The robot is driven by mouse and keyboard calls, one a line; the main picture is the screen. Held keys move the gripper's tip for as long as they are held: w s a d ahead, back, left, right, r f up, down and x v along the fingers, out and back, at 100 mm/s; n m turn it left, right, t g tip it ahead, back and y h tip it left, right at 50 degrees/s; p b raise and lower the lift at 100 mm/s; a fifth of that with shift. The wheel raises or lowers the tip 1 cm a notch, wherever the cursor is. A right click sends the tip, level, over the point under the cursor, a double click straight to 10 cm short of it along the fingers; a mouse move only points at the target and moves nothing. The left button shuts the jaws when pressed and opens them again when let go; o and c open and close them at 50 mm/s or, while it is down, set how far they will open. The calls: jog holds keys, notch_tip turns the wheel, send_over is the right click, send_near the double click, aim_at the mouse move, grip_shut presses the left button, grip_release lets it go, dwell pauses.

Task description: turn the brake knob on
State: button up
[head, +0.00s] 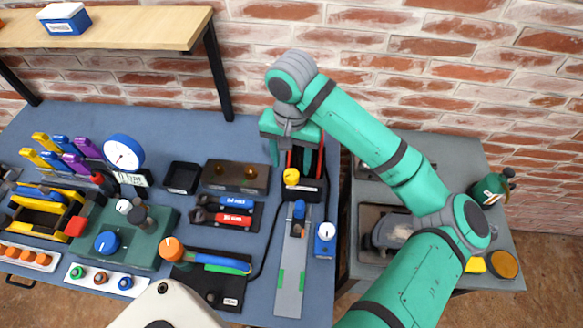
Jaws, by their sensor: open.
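I cannot tell for certain which knob is the brake knob. A yellow knob (291,176) sits at the front of a black and red fixture (312,190) at the back right of the blue bench. A small blue box with a white dial-like knob (325,232) is near the right edge. A blue knob (107,242) and an orange knob (171,249) are to the left. My gripper (293,155) points down over the black and red fixture, just behind the yellow knob in the picture. It is open; whether it touches anything is unclear.
A grey rail (291,275) with green strips runs forward from the fixture. A round blue gauge (123,152), black tray (182,178) and red and blue tools (234,210) stand left. A wooden shelf (120,30) hangs at the back left. A grey side table (450,150) is right.

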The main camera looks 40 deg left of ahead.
aim_at(292, 174)
notch_tip(292, 174, up, 6)
dwell(0.4)
